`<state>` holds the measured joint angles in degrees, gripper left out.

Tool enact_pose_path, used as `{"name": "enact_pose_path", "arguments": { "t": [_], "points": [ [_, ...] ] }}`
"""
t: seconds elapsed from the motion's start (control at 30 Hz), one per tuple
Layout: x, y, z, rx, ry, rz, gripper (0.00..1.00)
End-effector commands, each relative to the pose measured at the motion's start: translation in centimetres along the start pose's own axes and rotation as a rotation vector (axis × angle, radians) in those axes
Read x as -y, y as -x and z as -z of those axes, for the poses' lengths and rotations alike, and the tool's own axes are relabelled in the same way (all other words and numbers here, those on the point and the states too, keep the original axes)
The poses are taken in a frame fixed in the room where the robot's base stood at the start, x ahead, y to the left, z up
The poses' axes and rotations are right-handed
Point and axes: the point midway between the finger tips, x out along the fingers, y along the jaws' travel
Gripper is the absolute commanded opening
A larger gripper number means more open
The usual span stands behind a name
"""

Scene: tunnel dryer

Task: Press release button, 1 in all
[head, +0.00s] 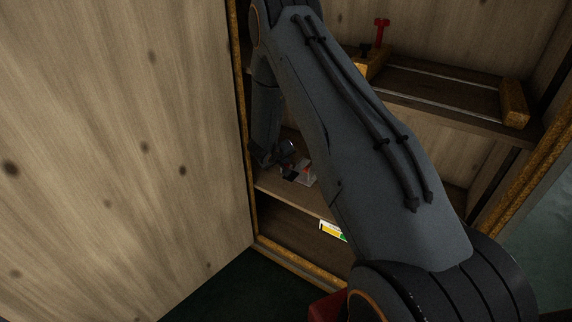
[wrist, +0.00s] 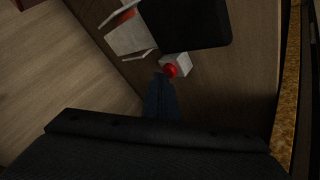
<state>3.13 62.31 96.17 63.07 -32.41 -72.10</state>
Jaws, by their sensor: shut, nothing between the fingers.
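A round red button (wrist: 171,71) sits on a small pale box (wrist: 181,62) in the wrist view, against a wooden surface. My gripper (wrist: 160,78) is shut and empty. Its dark fingertips end just beside and below the red button in that picture; I cannot tell whether they touch it. In the head view my gripper (head: 288,168) is small and dark, down inside the wooden cabinet at the lower shelf. A small pale piece with red on it (head: 307,171) shows beside it; I cannot tell whether this is the button.
In the wrist view a black block (wrist: 186,22) and a pale bracket (wrist: 126,38) lie close past the button. In the head view a wooden panel (head: 120,150) stands at left. An upper shelf (head: 440,92) holds a red-handled piece (head: 381,32). A yellow-green label (head: 333,231) is below.

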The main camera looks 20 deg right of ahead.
Motion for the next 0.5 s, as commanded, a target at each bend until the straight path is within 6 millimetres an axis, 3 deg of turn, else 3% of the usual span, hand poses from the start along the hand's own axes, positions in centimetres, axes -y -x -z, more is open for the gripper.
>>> {"name": "enact_pose_path", "arguments": {
  "t": [0.5],
  "points": [
    [-0.9, 1.3, 0.8, 0.001, 0.0, 0.001, 0.0]
  ]
}}
